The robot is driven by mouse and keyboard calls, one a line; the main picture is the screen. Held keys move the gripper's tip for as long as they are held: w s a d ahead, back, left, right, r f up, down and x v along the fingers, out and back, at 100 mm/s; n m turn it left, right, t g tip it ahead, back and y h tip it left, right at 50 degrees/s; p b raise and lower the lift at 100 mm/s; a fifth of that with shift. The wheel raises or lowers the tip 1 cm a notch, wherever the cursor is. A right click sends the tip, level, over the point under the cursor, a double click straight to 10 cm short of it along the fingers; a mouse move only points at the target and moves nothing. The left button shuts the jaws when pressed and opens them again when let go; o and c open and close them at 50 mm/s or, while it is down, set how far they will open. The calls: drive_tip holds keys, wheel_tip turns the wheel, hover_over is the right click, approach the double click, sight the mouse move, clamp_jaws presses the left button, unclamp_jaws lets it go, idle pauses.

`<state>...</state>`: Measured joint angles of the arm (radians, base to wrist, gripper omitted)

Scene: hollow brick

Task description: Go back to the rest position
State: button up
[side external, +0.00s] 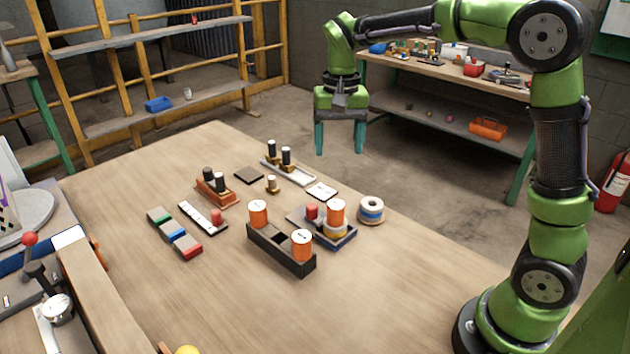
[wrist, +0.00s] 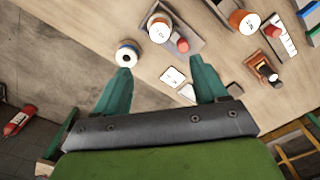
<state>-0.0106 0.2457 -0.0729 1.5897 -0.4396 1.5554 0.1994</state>
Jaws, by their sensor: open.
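My gripper (side external: 340,138) is open and empty, its two green fingers apart and pointing down. In the side view it hangs high, beyond the far right edge of the wooden table (side external: 400,285). In the wrist view the gripper (wrist: 162,85) has nothing between its fingertips. My green arm reaches up from the right side and bends over at the top. A hollow dark brick (side external: 280,250) stands mid-table, with an orange cylinder (side external: 258,213) in its far end and another (side external: 302,245) in its near end.
A ringed spool (side external: 371,209), an orange block (side external: 215,188), a white strip (side external: 203,216), a coloured bar (side external: 174,233) and a white tray (side external: 288,171) lie around. The table's near right is clear.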

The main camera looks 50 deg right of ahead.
drive_tip(key=s+a+r+n+t+y, duration=0.1)
drive_tip(key=s+a+n+t, duration=0.1)
drive_tip(key=s, duration=0.6)
drive_tip(key=s+a+r+n+t+y, duration=0.1)
drive_tip(key=s+a+n+t, duration=0.1)
drive_tip(key=s+t, duration=0.3)
drive_tip(key=shift+s+a, duration=0.65)
drive_tip(key=shift+s, duration=1.45)
